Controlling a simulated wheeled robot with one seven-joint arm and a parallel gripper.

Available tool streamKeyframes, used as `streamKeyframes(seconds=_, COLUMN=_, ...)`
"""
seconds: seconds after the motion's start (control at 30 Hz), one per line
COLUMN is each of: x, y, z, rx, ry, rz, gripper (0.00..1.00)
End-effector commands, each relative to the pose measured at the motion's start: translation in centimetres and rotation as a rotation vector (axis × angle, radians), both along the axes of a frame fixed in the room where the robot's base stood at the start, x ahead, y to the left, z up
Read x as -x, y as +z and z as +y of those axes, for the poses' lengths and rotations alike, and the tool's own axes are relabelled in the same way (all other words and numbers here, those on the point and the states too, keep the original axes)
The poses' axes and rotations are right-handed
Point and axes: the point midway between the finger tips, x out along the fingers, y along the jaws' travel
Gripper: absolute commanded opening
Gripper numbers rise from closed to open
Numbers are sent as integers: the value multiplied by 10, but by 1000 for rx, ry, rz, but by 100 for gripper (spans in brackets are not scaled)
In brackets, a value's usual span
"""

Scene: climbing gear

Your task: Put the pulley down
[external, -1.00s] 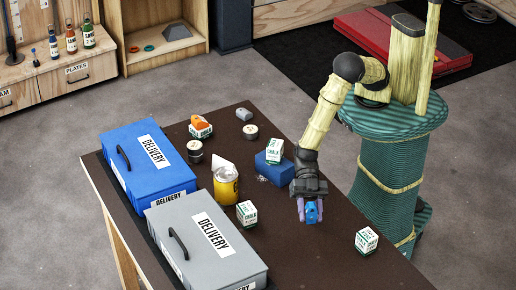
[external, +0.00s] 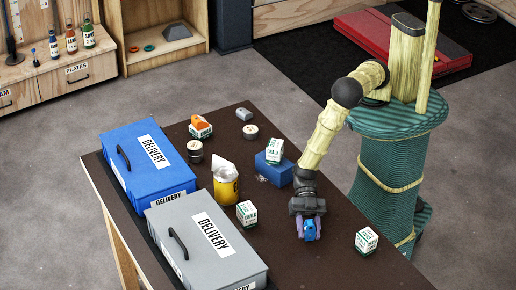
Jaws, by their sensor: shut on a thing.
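The pulley (external: 310,229) is a small blue piece at the tip of my gripper (external: 309,227), in the external view. My gripper points down over the right front part of the dark table (external: 325,262). Its purple-grey fingers are shut on the pulley from both sides. The pulley is low, close to the table top; I cannot tell whether it touches.
White chalk boxes stand left (external: 247,213) and right (external: 367,240) of my gripper. A blue block (external: 272,172) bears another chalk box (external: 274,151) behind. A yellow can (external: 226,187) and blue (external: 118,192) and grey (external: 180,262) delivery boxes stand left. Bare table lies around the gripper.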

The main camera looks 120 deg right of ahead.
Motion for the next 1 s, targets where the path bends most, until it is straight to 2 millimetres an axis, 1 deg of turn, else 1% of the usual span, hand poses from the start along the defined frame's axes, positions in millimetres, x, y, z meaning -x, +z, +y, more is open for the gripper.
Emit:
streamKeyframes(seconds=0.2, x=0, y=0, z=0, rx=-1, ry=0, rz=-2, gripper=16)
streamKeyframes(seconds=0.8, x=1, y=-14, z=0, rx=2, ry=0, rz=4, gripper=16)
streamKeyframes(seconds=0.83, x=2, y=-15, z=0, rx=3, ry=1, rz=4, gripper=44)
streamKeyframes(seconds=0.9, x=2, y=-16, z=0, rx=3, ry=1, rz=6, gripper=57)
streamKeyframes(seconds=0.93, x=2, y=-17, z=0, rx=4, ry=1, rz=7, gripper=61)
streamKeyframes(seconds=1.0, x=2, y=-17, z=0, rx=5, ry=1, rz=8, gripper=61)
